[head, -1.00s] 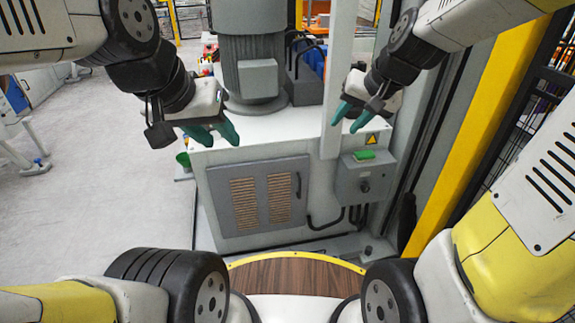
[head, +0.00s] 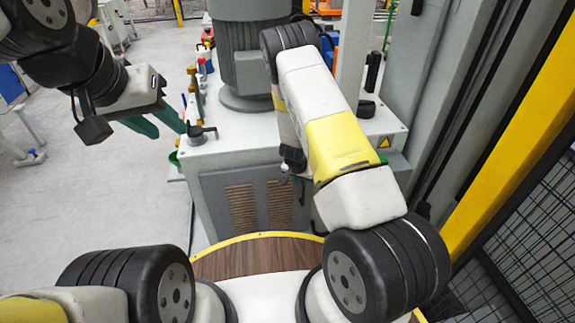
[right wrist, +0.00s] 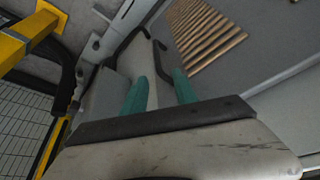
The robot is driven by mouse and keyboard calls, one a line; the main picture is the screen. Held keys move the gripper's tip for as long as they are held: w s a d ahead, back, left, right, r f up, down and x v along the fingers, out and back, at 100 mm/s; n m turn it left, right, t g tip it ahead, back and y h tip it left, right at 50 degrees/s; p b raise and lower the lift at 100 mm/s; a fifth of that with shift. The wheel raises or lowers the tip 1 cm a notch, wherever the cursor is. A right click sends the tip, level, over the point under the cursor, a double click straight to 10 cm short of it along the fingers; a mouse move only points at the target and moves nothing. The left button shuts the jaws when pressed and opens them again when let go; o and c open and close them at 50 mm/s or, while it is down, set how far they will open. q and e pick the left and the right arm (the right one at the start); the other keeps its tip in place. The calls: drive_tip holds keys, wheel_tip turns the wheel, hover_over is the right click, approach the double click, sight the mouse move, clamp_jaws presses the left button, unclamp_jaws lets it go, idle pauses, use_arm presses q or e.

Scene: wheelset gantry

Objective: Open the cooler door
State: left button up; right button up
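The cooler door is a grey panel with tan slats (head: 240,208) on the front of the pale cabinet. My right arm covers its right part in the head view. In the right wrist view the door (right wrist: 262,42) fills the upper right, with its dark bar handle (right wrist: 157,56). My right gripper (right wrist: 160,76) is open, its two green fingers apart and pointing at the door. The handle's lower end shows between the fingertips; I cannot tell whether they touch it. The door looks shut. My left gripper (head: 170,133) is open and empty, left of the cabinet.
A grey motor housing (head: 248,60) stands on the cabinet top, with bottles and small tools (head: 197,85) beside it. A yellow post (head: 505,150) and black mesh fence (head: 525,235) stand at the right.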

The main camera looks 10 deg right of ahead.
sight(303, 189)
drive_tip(key=shift+x, duration=1.05)
drive_tip(key=x, duration=0.7)
drive_tip(key=shift+f, duration=0.2)
clamp_jaws()
drive_tip(key=shift+d, duration=0.1)
